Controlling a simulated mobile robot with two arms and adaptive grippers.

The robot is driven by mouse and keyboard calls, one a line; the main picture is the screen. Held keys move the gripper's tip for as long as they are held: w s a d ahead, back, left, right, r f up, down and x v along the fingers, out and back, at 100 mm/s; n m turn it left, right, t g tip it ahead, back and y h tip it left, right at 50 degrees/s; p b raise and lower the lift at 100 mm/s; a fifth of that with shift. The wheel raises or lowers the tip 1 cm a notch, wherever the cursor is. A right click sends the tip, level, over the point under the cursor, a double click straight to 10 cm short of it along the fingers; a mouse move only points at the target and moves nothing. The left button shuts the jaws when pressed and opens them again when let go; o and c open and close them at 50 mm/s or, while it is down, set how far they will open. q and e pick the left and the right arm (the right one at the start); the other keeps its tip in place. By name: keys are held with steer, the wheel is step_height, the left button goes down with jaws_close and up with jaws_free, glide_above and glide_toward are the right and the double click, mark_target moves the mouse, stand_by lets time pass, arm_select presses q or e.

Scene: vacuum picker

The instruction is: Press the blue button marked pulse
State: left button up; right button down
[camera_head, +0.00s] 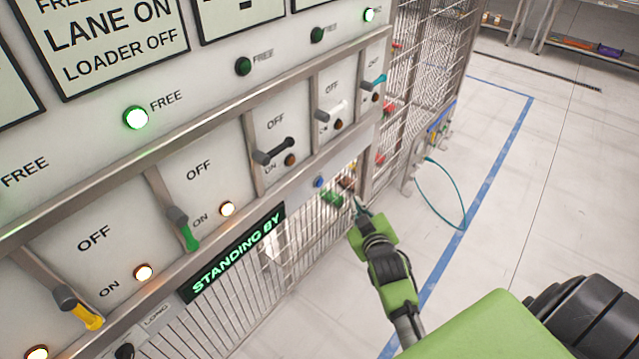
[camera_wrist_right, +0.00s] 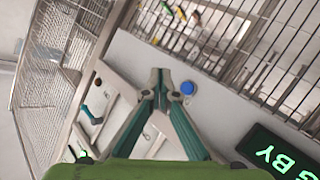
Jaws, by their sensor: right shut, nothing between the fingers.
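The small blue button (camera_head: 319,182) sits on the panel's lower strip, to the right of the lit "STANDING BY" sign (camera_head: 236,252). The button also shows in the right wrist view (camera_wrist_right: 187,87), just right of the fingertips. My right gripper (camera_head: 357,203) is shut and empty, in front of the panel, below and right of the button in the head view. Its fingertips meet in the right wrist view (camera_wrist_right: 160,78), apart from the button in the picture; the exact gap in depth is unclear. No marking on the button is legible. My left gripper is not in view.
Above the strip are several lever switches with OFF and ON marks, one with a black handle (camera_head: 273,151) close by. A wire mesh fence (camera_head: 425,70) stands to the right of the panel. A teal cable (camera_head: 462,205) loops over the floor. The floor at right is open.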

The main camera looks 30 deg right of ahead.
mark_target(320, 183)
steer(key=w+a+b, duration=0.3)
steer(key=w, duration=0.5)
steer(key=shift+a+b, duration=0.25)
steer(key=shift+b, duration=0.15)
steer(key=shift+w, duration=0.2)
stand_by(1.1)
steer(key=shift+w+a, duration=0.15)
steer(key=shift+w, duration=0.15)
steer(key=shift+w+a, duration=0.1)
steer(key=shift+w, duration=0.2)
stand_by(0.7)
steer(key=shift+s+d+p, duration=0.3)
steer(key=shift+s+p, duration=0.4)
steer(key=shift+s, duration=0.05)
